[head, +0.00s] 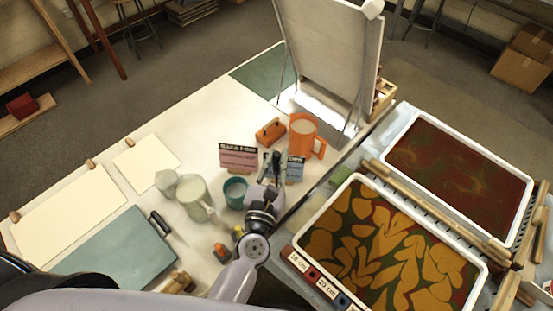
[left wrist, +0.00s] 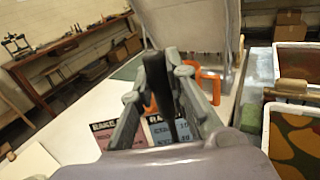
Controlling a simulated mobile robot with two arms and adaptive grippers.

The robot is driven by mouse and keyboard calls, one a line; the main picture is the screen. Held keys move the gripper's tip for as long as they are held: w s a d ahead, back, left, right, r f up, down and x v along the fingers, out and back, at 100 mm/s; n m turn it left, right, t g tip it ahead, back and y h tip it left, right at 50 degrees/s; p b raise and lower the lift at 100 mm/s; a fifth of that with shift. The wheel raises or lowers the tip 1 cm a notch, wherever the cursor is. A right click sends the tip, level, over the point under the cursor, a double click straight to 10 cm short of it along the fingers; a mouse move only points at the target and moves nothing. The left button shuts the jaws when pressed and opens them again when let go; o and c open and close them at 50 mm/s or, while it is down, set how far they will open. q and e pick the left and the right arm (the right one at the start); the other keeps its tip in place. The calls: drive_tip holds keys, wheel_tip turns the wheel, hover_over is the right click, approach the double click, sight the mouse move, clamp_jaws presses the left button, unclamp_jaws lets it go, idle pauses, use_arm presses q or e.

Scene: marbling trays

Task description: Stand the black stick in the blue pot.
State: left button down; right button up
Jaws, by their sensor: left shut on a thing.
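The blue pot (head: 235,190) is a small round teal cup standing upright on the white table, just left of my left gripper in the head view. My left gripper (head: 271,161) is shut on the black stick (left wrist: 160,85), which shows as a dark bar between the fingers in the left wrist view. The gripper appears right of the pot and apart from it. The stick's lower end is hidden by the gripper, and its exact tilt is hard to tell. My right gripper is not in view.
Pale jugs (head: 194,193) stand left of the pot. Beyond the gripper are an orange mug (head: 305,137), an orange block (head: 270,131) and printed cards (head: 237,157). A white-rimmed marbling tray (head: 327,206) lies to the right. Dark pens (head: 160,223) lie on the table at left.

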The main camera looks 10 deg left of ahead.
sight(277, 182)
use_arm(q)
drive_tip(key=shift+f+b, duration=1.2)
drive_tip(key=shift+f, duration=0.3)
drive_tip(key=shift+f+b, duration=3.25)
drive_tip(key=shift+f, duration=0.05)
drive_tip(key=c, duration=1.5)
unclamp_jaws()
drive_tip(key=shift+o, duration=0.7)
drive_tip(key=o, duration=0.4)
drive_tip(key=shift+c, duration=0.2)
